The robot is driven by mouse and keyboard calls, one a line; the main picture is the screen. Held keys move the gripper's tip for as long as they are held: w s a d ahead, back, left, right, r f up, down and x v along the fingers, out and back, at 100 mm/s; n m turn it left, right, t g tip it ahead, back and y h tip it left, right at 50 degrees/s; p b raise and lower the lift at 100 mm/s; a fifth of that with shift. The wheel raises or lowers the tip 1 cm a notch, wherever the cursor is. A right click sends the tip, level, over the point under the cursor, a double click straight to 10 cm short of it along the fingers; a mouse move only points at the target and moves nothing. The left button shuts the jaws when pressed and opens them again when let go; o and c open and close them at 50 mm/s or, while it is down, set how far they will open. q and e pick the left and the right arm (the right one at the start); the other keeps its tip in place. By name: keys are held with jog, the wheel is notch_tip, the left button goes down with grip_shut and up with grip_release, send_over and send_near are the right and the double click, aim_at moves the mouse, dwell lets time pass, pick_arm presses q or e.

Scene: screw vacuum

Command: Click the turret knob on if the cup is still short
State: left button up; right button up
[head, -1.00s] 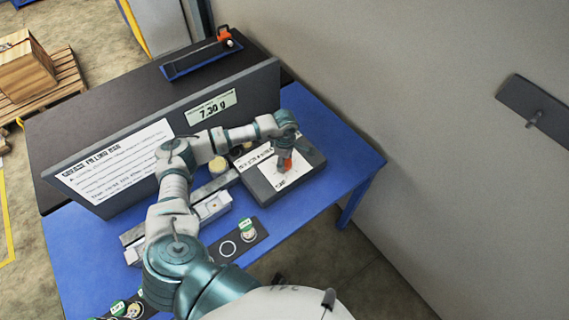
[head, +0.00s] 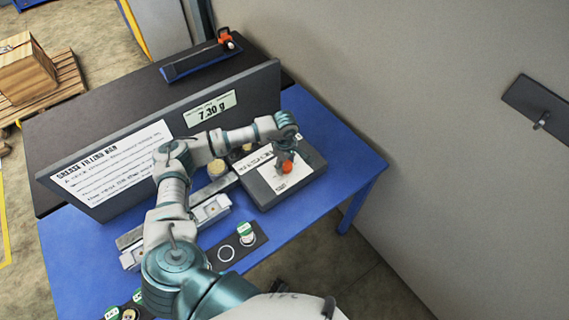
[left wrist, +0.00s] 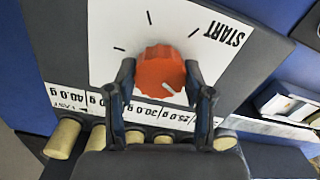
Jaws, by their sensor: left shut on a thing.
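The orange turret knob (left wrist: 160,72) sits on a white dial plate marked START, on a dark grey box (head: 257,192). In the head view the knob (head: 287,166) shows just under my left gripper. My left gripper (left wrist: 162,80) is shut on the knob, one finger on each side of it. The white pointer line on the knob points to the lower right in the left wrist view. A display (head: 210,109) on the upright panel reads 7.30 g. A small cup with a green label (head: 246,233) stands on a dark strip. My right gripper is not in view.
The upright grey panel (head: 265,95) with a printed sheet (head: 110,165) stands behind the box. Several tan cylinders (left wrist: 62,138) line the box edge. A white and grey fixture (head: 208,211) lies left of it. The blue table (head: 340,160) is clear at the right.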

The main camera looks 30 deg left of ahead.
aim_at(286, 164)
pick_arm(q)
jog(key=o, duration=1)
jog(key=shift+w+d+r, duration=0.1)
jog(key=shift+w+r, duration=0.15)
jog(key=shift+o, duration=0.8)
jog(key=shift+s+f, duration=0.1)
jog(key=shift+f, duration=0.05)
notch_tip(286, 164, up, 12)
